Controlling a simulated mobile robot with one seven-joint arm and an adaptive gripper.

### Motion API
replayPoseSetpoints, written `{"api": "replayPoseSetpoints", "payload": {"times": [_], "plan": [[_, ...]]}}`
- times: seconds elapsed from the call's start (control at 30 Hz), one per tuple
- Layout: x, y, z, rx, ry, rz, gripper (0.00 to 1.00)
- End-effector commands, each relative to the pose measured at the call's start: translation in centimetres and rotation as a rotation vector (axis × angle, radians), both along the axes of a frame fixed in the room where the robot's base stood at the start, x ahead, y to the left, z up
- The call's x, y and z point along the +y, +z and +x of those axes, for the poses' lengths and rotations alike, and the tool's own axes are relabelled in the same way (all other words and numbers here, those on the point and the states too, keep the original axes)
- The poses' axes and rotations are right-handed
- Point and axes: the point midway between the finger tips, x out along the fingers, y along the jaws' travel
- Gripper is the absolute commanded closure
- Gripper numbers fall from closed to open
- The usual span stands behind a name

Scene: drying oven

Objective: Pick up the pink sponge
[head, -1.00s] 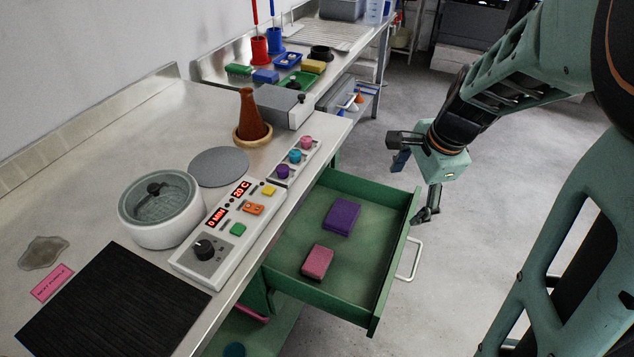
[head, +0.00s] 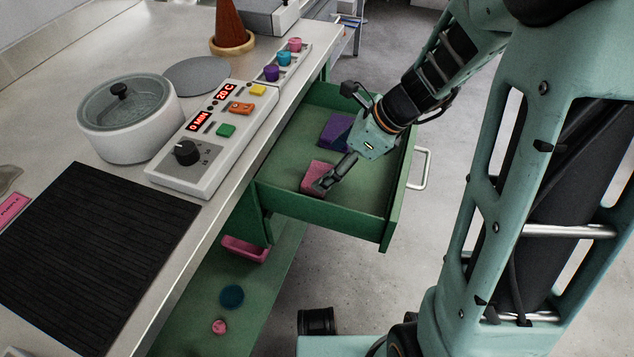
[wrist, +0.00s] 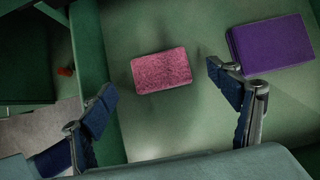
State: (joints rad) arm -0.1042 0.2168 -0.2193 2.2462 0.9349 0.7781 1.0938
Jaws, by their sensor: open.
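The pink sponge (head: 316,176) lies flat in the open green drawer (head: 369,225). My gripper (head: 322,170) is over the drawer, and one finger partly covers the sponge in the head view. In the wrist view the whole sponge (wrist: 161,71) shows on the drawer floor, lying ahead of and between the two spread fingers. My gripper (wrist: 163,93) is open with nothing between its fingers. Its right finger is close to the purple sponge in that view, and its left finger is over the drawer's wall. I cannot tell the exact height above the sponge.
A purple sponge (head: 336,131) lies in the drawer beside the pink one. The drawer's walls and white handle (head: 420,168) surround the space. The counter holds a control panel (head: 213,141), a round pot (head: 138,120) and a black mat (head: 92,255). A lower green shelf (head: 200,315) holds small items.

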Motion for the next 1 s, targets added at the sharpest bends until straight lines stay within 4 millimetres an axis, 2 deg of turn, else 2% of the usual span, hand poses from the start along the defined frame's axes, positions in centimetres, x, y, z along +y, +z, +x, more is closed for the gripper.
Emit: {"api": "replayPoseSetpoints", "payload": {"times": [0.03, 0.23, 0.5, 0.77, 1.0], "plan": [[0.3, -0.7, 0.1, 0.001, 0.001, -0.001, 0.18], [0.8, -1.9, 0.3, -0.001, 0.001, 0.0, 0.18], [2.5, -5.2, 0.8, -0.001, 0.002, -0.001, 0.18], [2.7, -5.2, 0.9, -0.001, 0.001, -0.002, 0.18], [2.7, -5.2, 0.9, -0.001, 0.001, -0.002, 0.45]]}}
